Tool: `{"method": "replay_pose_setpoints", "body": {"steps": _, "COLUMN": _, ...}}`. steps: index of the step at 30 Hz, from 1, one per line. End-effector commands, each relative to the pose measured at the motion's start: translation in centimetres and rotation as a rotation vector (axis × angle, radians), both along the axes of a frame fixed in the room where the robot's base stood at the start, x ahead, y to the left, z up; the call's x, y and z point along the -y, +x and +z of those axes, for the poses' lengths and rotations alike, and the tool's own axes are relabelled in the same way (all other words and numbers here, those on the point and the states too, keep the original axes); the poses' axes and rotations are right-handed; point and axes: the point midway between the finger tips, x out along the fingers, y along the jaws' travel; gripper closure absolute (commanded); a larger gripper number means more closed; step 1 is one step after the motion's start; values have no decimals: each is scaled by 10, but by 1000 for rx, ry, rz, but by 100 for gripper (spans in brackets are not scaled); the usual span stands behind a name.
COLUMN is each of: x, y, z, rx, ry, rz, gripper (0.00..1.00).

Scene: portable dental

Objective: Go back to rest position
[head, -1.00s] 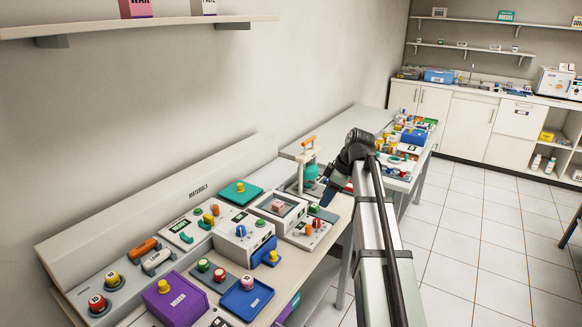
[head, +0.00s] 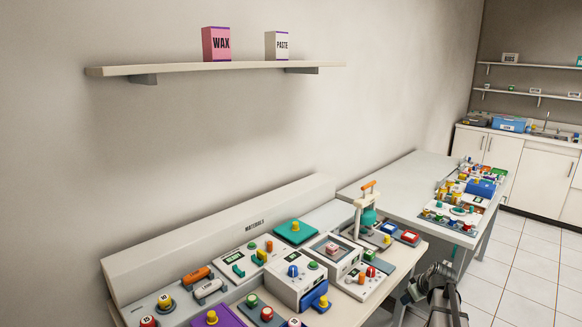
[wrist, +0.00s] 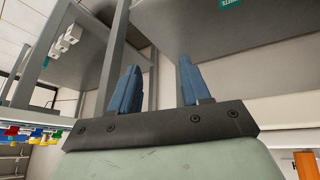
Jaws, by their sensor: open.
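My gripper (wrist: 158,75) shows in the wrist view with its two blue fingers apart and nothing between them. Behind the fingers are grey table legs and the underside of a tabletop; I see no contact with them. In the head view only a dark joint of my arm (head: 438,285) shows at the bottom, right of the materials bench; the fingers cannot be made out there.
The materials bench (head: 401,273) holds several devices, including a purple mixer (head: 226,318) and a teal-and-white press (head: 368,215). A farther table (head: 390,184) carries colourful items. A wall shelf (head: 220,69) holds wax and paste boxes. Tiled floor (head: 520,270) at right is clear.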

Motion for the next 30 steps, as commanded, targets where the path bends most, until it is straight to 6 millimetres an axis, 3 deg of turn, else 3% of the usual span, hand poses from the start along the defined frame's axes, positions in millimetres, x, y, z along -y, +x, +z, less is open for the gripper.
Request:
{"method": "replay_pose_setpoints", "body": {"steps": 1, "x": -8, "y": -9, "z": -20, "rx": -22, "ry": 10, "rz": -15, "gripper": 53}}
{"method": "replay_pose_setpoints", "body": {"steps": 6, "x": -35, "y": -38, "z": -80, "rx": -103, "ry": 42, "rz": -64, "gripper": 53}}
{"method": "replay_pose_setpoints", "body": {"steps": 15, "x": -99, "y": -111, "z": -175, "rx": -304, "ry": 92, "rz": -125, "gripper": 53}}
{"method": "replay_pose_setpoints", "body": {"steps": 21, "x": -140, "y": -171, "z": -227, "rx": -451, "ry": 108, "rz": -166, "gripper": 53}}
{"method": "replay_pose_setpoints", "body": {"steps": 30, "x": -190, "y": -273, "z": -288, "rx": -667, "ry": 91, "rz": -231, "gripper": 53}}
